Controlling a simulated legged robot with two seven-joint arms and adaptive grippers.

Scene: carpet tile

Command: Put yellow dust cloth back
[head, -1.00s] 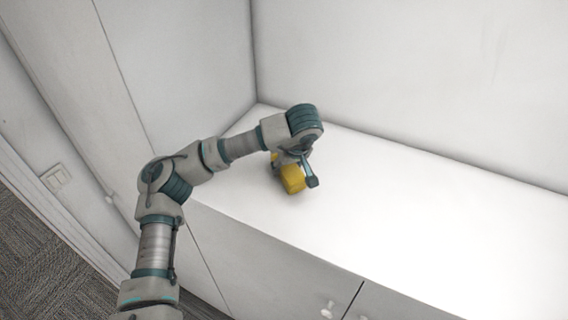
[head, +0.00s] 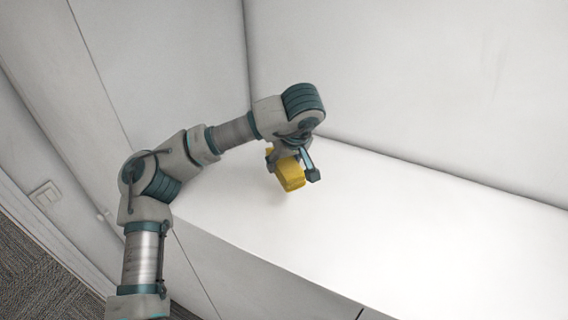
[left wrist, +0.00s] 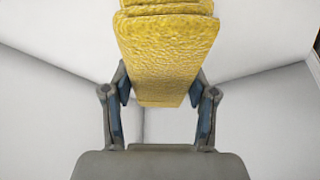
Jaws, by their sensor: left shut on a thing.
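The yellow dust cloth (head: 289,174) is a folded, block-like bundle. My left gripper (head: 292,171) is shut on it, with a finger on either side. In the head view the cloth hangs under the wrist, over the white counter top (head: 380,230); a faint shadow lies below it, and it appears raised off the surface. In the left wrist view the cloth (left wrist: 165,55) fills the upper middle, between the two fingers of the gripper (left wrist: 160,95). My right gripper is not in view.
White walls (head: 400,70) meet in a corner behind the counter. The counter top to the right is clear. A light switch (head: 45,194) is on the left panel, and grey carpet (head: 40,270) shows at lower left.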

